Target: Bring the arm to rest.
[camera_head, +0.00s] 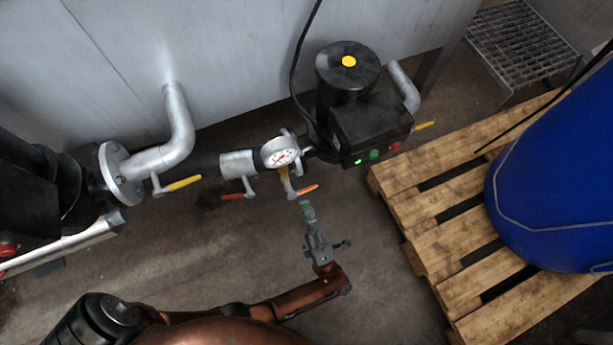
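My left arm comes in from the bottom left in copper-coloured links, and its grey-green gripper (307,208) points up the picture. The fingertips are just below an orange valve handle (305,190) on the pipework and look apart from it, though depth is hard to judge. The fingers appear as one narrow tip from this angle, so I cannot tell if they are open or shut. I see nothing held in them. My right gripper is not in view.
A black pump (347,80) with a control box (370,125), a gauge (281,153) and a grey pipe (178,130) with yellow and red handles lie ahead. A blue barrel (555,180) stands on a wooden pallet (440,215) at right. Bare floor (215,250) lies left of the gripper.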

